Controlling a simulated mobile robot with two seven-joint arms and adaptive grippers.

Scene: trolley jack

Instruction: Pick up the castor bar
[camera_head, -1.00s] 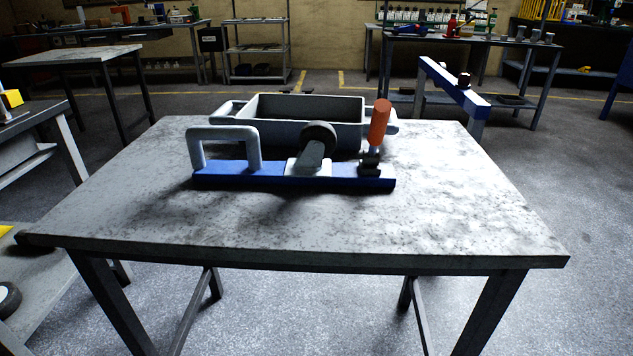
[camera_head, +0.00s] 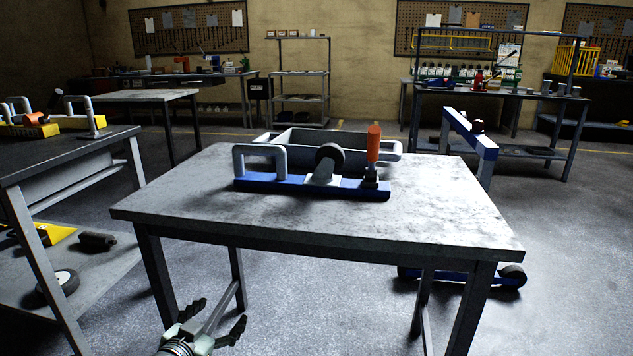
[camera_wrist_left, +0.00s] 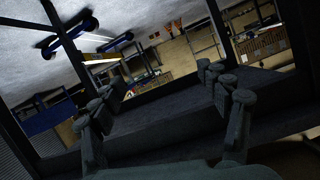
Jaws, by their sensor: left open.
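The castor bar (camera_head: 285,185) lies on the grey worktable (camera_head: 440,215), in front of a grey tray. It is a blue bar with a grey loop handle at its left, a dark castor wheel in the middle and an upright orange grip at its right end. My left gripper (camera_head: 224,310) is open and empty, low in front of the table and below its top, well apart from the bar. In the left wrist view my open fingers (camera_wrist_left: 160,85) show with a dark table part beyond them; I cannot make out the bar there. My right gripper is not in view.
The grey tray (camera_head: 300,140) stands close behind the bar. A blue wheeled frame (camera_head: 470,135) stands behind the table's right side. A side bench (camera_head: 65,150) at the left carries yellow parts. The table's front and right top are clear.

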